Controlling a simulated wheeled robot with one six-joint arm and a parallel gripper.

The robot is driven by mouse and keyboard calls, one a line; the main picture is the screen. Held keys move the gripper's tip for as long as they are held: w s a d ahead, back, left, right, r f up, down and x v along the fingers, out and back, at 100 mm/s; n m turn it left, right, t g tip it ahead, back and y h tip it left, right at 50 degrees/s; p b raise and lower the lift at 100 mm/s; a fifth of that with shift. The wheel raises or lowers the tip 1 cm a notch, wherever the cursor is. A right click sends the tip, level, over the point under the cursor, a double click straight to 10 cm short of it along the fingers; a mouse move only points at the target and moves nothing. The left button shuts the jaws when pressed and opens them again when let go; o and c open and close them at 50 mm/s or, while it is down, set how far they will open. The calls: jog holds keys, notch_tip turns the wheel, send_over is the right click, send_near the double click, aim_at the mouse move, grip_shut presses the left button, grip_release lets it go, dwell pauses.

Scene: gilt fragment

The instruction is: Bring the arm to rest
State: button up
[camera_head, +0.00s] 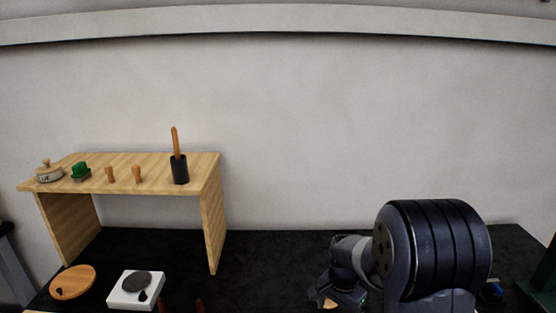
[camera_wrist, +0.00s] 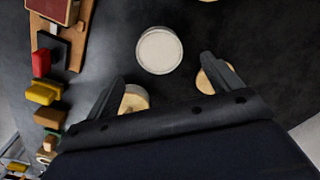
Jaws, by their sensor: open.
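My arm (camera_head: 435,250) stands at the right of the head view, dark and folded over the black worktop. My gripper (camera_head: 338,297) is low in that view, partly cut off by the bottom edge. In the wrist view my gripper (camera_wrist: 164,68) has its two dark fingers spread wide. Nothing is held between them. A round white-topped thing (camera_wrist: 159,50) lies beyond the fingertips. A round wooden-looking piece (camera_wrist: 134,100) shows beside the left finger, and another (camera_wrist: 208,82) shows beside the right finger, both partly hidden.
A wooden shelf (camera_head: 212,225) at the left carries a lidded pot, a green item, two wooden pegs and a black holder (camera_head: 180,170). A white hotplate (camera_head: 125,298) and round board (camera_head: 73,282) lie in front. Coloured blocks (camera_wrist: 43,92) line the wrist view's left.

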notch_tip(320, 180, down, 5)
jog(key=shift+s+r+p, duration=0.1)
jog(key=shift+r+p, duration=0.1)
jog(key=shift+p, duration=0.15)
notch_tip(320, 180, up, 3)
jog(key=shift+d+b, duration=0.1)
jog(key=shift+b, duration=0.5)
jog(key=shift+d+r, duration=0.1)
jog(key=shift+r, duration=0.55)
jog(key=shift+r, duration=0.1)
